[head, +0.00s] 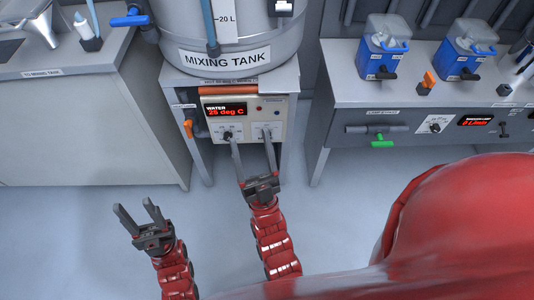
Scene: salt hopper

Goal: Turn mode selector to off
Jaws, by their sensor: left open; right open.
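A beige control panel (282,106) stands under the mixing tank. Its red display (224,109) reads "WATER 25 deg C". A dark knob (228,134) sits under the display, with small labels too blurred to read. The fingers hide part of the panel's lower right, so I cannot tell for sure which control is the mode selector. My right gripper (248,136) is open, its fingertips at the panel's lower part, one finger just right of the dark knob; contact cannot be told. My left gripper (134,206) is open and empty, lower left over the floor.
The mixing tank (232,60) stands above the panel. An orange-handled valve (188,128) is left of the panel. A grey cabinet (80,130) stands left. The floor between is clear.

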